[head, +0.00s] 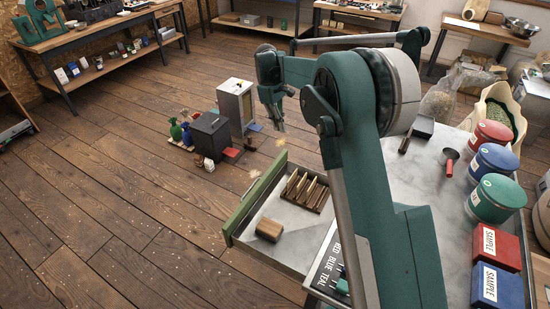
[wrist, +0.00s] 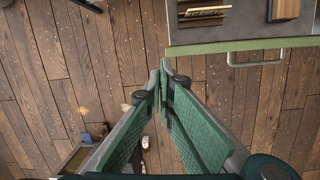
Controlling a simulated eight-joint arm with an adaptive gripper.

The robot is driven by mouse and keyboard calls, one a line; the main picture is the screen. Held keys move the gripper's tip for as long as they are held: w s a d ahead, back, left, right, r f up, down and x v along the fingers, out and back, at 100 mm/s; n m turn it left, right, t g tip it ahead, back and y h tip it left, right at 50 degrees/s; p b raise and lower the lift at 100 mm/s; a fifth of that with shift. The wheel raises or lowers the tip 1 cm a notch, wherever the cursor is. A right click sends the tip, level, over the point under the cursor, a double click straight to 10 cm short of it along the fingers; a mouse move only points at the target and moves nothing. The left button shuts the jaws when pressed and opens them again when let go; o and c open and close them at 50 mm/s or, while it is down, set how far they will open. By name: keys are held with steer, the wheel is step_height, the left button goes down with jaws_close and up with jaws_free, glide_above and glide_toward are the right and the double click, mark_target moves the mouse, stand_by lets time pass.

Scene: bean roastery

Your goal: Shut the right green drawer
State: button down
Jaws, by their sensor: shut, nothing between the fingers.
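The green drawer (head: 240,212) stands pulled out from under the grey-topped counter, its pale interior showing. In the wrist view its green front edge (wrist: 225,47) runs across the upper right, with a metal handle (wrist: 257,62) on its outer side. Inside lie a slotted wooden rack (head: 305,191) and a brown wooden block (head: 269,230). My gripper (head: 279,126) hangs over the floor beyond the drawer, apart from it. In the wrist view my gripper (wrist: 163,88) has its fingertips together and empty, to the left of the handle. My arm hides part of the counter and drawer.
The counter (head: 432,165) carries red, blue and green tins (head: 494,199), sample boxes (head: 497,285) and a red scoop (head: 450,160). Dark and white bins (head: 211,135) and bottles stand on the floor beyond my gripper. Wooden floor left of the drawer is mostly clear.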

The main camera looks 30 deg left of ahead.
steer(key=s+a+f+n, duration=0.1)
steer(key=s+a+f, duration=0.1)
steer(key=a+f, duration=0.5)
steer(key=shift+s+a+h, duration=0.2)
steer(key=shift+s+h, duration=0.1)
steer(key=shift+f, duration=0.3)
steer(key=d+f+b, duration=0.3)
steer(key=d+f, duration=0.3)
steer(key=f, duration=0.3)
steer(key=shift+d+f, duration=0.15)
steer(key=shift+d, duration=0.1)
steer(key=shift+d, duration=0.1)
stand_by(0.4)
steer(key=d, duration=3.3)
steer(key=shift+d, duration=0.25)
